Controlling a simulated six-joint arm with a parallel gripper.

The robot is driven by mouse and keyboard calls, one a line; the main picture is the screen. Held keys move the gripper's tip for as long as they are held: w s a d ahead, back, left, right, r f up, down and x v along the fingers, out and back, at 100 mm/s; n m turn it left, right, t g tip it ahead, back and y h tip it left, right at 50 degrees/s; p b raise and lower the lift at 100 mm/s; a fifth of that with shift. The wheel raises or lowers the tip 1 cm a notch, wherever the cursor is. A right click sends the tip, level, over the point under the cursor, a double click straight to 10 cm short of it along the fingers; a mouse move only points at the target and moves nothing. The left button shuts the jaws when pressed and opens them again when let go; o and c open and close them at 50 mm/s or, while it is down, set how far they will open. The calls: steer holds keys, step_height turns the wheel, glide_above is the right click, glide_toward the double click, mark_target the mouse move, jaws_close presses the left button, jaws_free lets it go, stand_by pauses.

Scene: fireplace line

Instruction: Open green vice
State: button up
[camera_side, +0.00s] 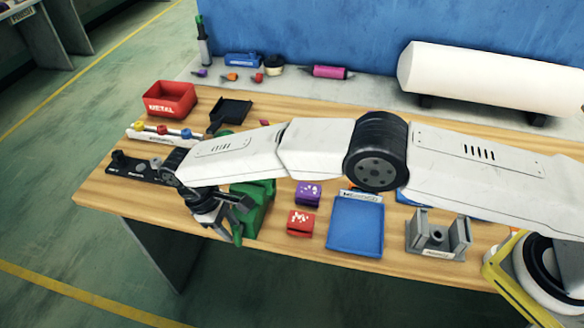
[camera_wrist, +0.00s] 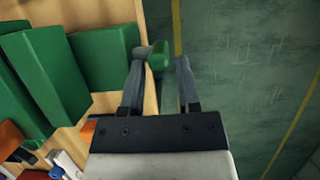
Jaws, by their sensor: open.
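The green vice (camera_side: 262,192) stands at the front edge of the wooden table, partly hidden behind my arm in the side view. In the wrist view its green body (camera_wrist: 48,75) fills the left side. Its green handle end (camera_wrist: 158,55) shows between the tips of my gripper (camera_wrist: 160,66). In the side view my gripper (camera_side: 226,222) is low at the table's front edge, just left of the vice. My gripper is open, with a finger on either side of the handle end. I cannot tell whether either finger touches it.
A purple block (camera_side: 308,194) and a red block (camera_side: 300,223) lie right of the vice, then a blue tray (camera_side: 355,228) and a grey holder (camera_side: 438,238). A red METAL bin (camera_side: 169,98) stands at the back left. Open floor (camera_wrist: 240,60) lies beyond the table edge.

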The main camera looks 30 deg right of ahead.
steer(key=v, duration=0.7)
stand_by(0.5)
steer(key=shift+r, duration=0.1)
steer(key=shift+o, duration=1.1)
steer(key=shift+w+f+m+t+y, duration=0.1)
steer(key=shift+m+t+y, duration=0.05)
steer(key=shift+m, duration=0.5)
steer(key=shift+w+f+m+t+y, duration=0.1)
steer(key=shift+f+m+t+y, duration=0.05)
steer(key=shift+m, duration=0.5)
steer(key=s+d+m+t+y, duration=0.1)
steer(key=m, duration=0.4)
steer(key=d+f+m, duration=0.1)
steer(key=m, duration=0.4)
steer(key=s+d+f+m+t+y, duration=0.1)
steer(key=m, duration=0.4)
steer(key=shift+s+d+t+y, duration=0.25)
steer(key=shift+s+t+y, duration=0.05)
steer(key=shift+f, duration=0.1)
